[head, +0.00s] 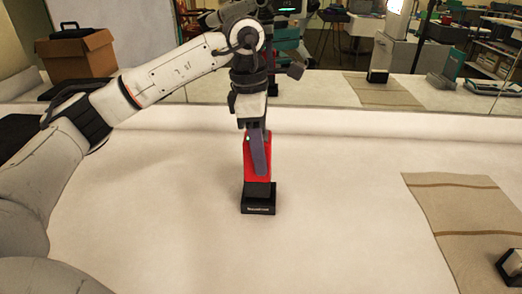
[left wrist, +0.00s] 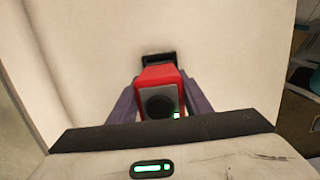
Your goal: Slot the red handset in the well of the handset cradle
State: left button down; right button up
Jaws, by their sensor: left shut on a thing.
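The red handset (head: 250,174) is upright in the head view, with a dark lower end. My left gripper (head: 258,152) is shut on its upper part, one grey-purple finger across the front. The handset cradle (head: 258,209), a small black block with pale lettering, stands on the white surface directly below. The handset's lower end meets the cradle's top in the picture; I cannot tell whether it is inside the well, which is hidden. In the left wrist view, the handset (left wrist: 157,73) sits between both fingers, and part of the black cradle (left wrist: 158,58) shows beyond it. My right gripper is not in view.
A beige striped mat (head: 455,215) lies at the right, with a small black and white object (head: 512,265) near its edge. A mirror-like panel behind the surface reflects the room. A cardboard box (head: 82,55) is at the back left. The white surface around the cradle is clear.

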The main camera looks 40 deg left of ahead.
pick_arm(q)
jog(key=shift+w+d+f, duration=0.1)
jog(key=shift+f, duration=0.2)
dwell(0.9)
jog(key=shift+f, duration=0.2)
jog(key=shift+f+b, duration=0.35)
jog(key=shift+f, duration=0.2)
jog(key=shift+f, duration=0.1)
dwell(0.5)
jog(key=shift+f+b, duration=0.3)
jog(key=shift+f, duration=0.15)
jog(key=c, duration=0.9)
grip_release()
